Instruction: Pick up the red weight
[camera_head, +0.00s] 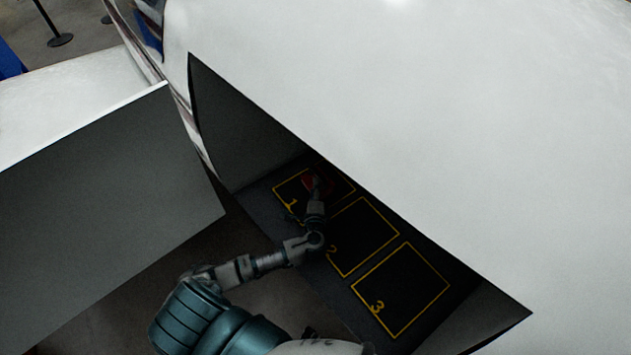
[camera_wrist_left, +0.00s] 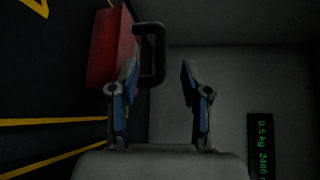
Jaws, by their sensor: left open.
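The red weight (camera_head: 321,182) sits in the yellow square marked 1 inside the dark compartment. It is partly hidden by my left gripper (camera_head: 315,187). In the left wrist view, the red body of the weight (camera_wrist_left: 106,48) is at the upper left and its black handle (camera_wrist_left: 160,50) sticks out towards the right. My left gripper (camera_wrist_left: 160,75) is open there, with one finger beside the red body and the other to the right of the handle. The handle shows between the fingertips; I cannot tell if a finger touches it. My right gripper is not in view.
The square marked 2 (camera_head: 362,237) and the square marked 3 (camera_head: 401,292) are empty. A white curved shell (camera_head: 430,110) overhangs the compartment on the right. A grey panel (camera_head: 105,220) stands at the left. A small green display (camera_wrist_left: 261,146) shows in the wrist view.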

